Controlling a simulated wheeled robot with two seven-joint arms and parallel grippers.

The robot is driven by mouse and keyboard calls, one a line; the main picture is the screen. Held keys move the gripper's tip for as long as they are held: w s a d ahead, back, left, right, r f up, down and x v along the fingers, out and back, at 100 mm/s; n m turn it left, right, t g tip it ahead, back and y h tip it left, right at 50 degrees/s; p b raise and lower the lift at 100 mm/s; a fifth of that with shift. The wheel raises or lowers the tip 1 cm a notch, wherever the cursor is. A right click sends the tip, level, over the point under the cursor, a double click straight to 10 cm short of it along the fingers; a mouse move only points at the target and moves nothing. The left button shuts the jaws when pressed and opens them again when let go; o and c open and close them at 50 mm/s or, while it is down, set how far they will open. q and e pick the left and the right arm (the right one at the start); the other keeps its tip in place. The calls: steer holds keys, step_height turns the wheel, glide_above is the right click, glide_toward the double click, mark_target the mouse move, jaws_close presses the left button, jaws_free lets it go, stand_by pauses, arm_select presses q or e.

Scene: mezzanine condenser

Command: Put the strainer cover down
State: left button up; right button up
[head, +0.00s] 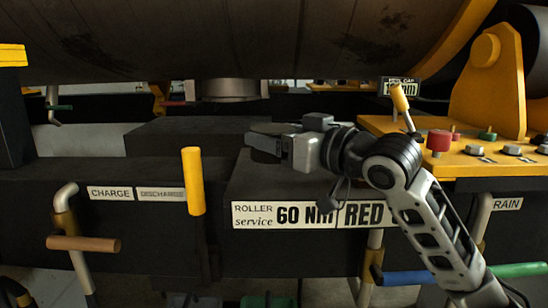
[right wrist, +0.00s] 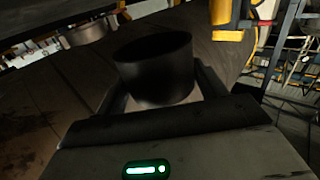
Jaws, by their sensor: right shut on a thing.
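My right gripper (head: 262,138) reaches in from the right in the head view, low over the dark block with the "ROLLER service 60 Nm RED" label (head: 312,214). It is shut on a dark, round, cup-like thing, which I take to be the strainer cover (right wrist: 154,68). In the right wrist view the cover stands between the two fingers, its rim toward the top of the picture. In the head view I cannot make it out clearly against the dark block. Whether it touches a surface below I cannot tell. My left gripper is not in view.
A yellow upright handle (head: 193,181) stands left of the gripper. A yellow panel (head: 480,160) with a red knob (head: 439,141) lies right. A large drum (head: 230,38) hangs overhead. The dark top behind the gripper (head: 190,135) looks clear.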

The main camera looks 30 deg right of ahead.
mark_target(274, 181)
steer(key=shift+w+f, duration=0.5)
steer(key=shift+f, duration=0.05)
steer(key=f, duration=0.2)
steer(key=shift+w+f, duration=0.2)
steer(key=shift+f, duration=0.45)
steer(key=shift+f, duration=0.1)
steer(key=shift+f, duration=0.15)
steer(key=o, duration=1)
steer(key=shift+o, duration=0.2)
